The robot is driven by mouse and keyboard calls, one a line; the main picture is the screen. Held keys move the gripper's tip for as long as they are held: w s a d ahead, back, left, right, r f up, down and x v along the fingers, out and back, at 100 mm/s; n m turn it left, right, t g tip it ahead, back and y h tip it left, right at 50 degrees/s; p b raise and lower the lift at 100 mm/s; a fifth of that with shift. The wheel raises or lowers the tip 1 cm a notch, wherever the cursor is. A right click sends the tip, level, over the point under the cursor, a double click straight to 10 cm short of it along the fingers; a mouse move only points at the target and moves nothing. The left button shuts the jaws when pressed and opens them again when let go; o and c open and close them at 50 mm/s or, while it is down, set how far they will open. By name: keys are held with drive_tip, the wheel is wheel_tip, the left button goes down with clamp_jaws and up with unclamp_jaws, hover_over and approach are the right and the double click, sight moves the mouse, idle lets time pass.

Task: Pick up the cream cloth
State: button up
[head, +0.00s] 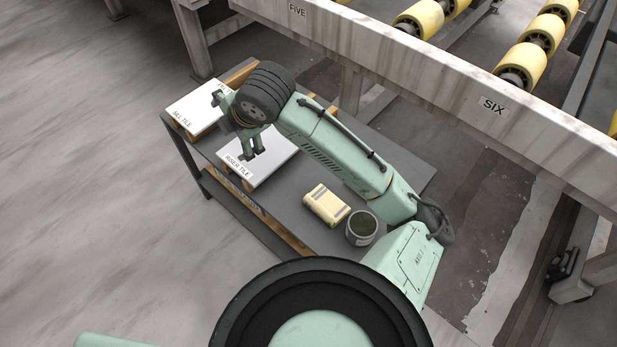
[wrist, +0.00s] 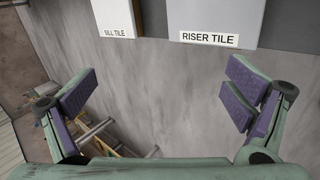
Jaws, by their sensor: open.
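The cream cloth (head: 326,205) looks like a folded, striped bundle lying on the dark grey bench top in the head view. It is not seen in the wrist view. My gripper (head: 252,155) is over the riser tile, up and to the left of the cloth and apart from it. In the wrist view my gripper (wrist: 160,85) has its purple-padded fingers wide apart with nothing between them.
A tin with dark contents (head: 361,228) stands close beside the cloth on its right. A white riser tile (head: 262,170) and sill tile (head: 195,108) lie toward the bench's left. The grey bench (head: 400,160) is bare at right. A roller frame (head: 450,75) runs behind.

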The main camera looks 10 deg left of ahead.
drive_tip(key=s+d+f+g+h+p, duration=0.1)
drive_tip(key=d+f+h, duration=0.15)
drive_tip(key=d, duration=0.45)
drive_tip(key=s+d+f+g+h, duration=0.1)
drive_tip(key=d+f+g+h, duration=0.15)
drive_tip(key=d, duration=0.45)
drive_tip(key=g+h, duration=0.1)
hover_over(326, 202)
drive_tip(key=shift+n, duration=0.4)
drive_tip(key=f, duration=0.7)
drive_tip(key=shift+s+f+p, duration=0.3)
drive_tip(key=shift+s+p, duration=0.05)
drive_tip(key=shift+w+f+p, duration=0.15)
drive_tip(key=shift+f+p, duration=0.3)
drive_tip(key=shift+f, duration=0.95)
drive_tip(key=shift+w+f+p, duration=0.15)
drive_tip(key=shift+f+p, duration=0.25)
drive_tip(key=shift+f, duration=1)
drive_tip(key=shift+c, duration=0.6)
drive_tip(key=c, duration=0.7)
